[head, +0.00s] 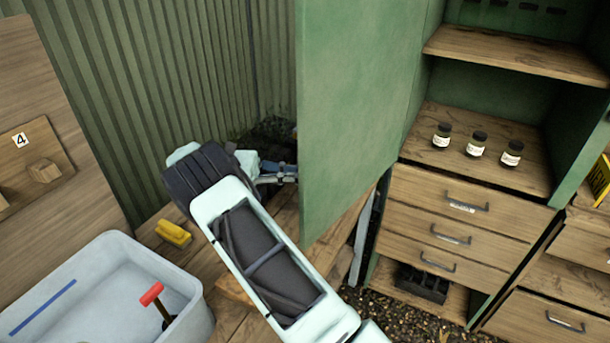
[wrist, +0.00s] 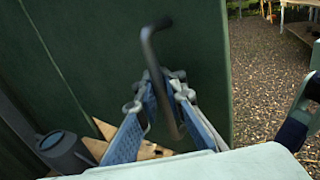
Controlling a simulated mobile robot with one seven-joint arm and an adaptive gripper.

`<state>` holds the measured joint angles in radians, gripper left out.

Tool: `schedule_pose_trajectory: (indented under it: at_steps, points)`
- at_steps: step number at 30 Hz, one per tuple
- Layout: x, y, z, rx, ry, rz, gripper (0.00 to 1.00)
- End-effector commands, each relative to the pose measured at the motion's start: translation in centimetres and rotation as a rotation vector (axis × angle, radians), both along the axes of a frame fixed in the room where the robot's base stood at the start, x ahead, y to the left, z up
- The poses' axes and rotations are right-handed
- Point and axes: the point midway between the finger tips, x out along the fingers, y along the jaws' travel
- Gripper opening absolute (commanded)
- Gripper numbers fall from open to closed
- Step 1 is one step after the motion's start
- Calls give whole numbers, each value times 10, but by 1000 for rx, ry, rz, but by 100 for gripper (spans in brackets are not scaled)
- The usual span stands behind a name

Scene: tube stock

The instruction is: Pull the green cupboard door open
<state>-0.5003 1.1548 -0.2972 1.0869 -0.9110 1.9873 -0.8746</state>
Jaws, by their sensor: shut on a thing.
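The green cupboard door (head: 352,105) stands swung well out from the cupboard (head: 483,120), so the upper shelves are exposed. It also fills the left of the wrist view (wrist: 105,50). Its dark bar handle (wrist: 148,45) is in the wrist view, between the blue finger pads. My gripper (wrist: 165,82) is shut on this handle. In the head view my gripper (head: 283,174) is at the left edge of the door, on the face turned away from the head camera. The handle and part of the fingers are hidden there.
Three small dark jars (head: 476,145) stand on a cupboard shelf above closed wooden drawers (head: 455,235). A white tub (head: 105,262) with a red-handled tool (head: 153,295) and a yellow object (head: 173,233) are at the lower left. A corrugated green wall (head: 150,80) is behind.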

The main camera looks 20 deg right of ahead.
Motion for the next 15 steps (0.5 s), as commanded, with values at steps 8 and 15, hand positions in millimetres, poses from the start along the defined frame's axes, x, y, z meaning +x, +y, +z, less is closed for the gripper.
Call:
schedule_pose_trajectory:
  at_steps: [8,15]
  points:
    - [-2,5,-3,8,8,0,0]
    - [-2,4,-3,7,5,0,25]
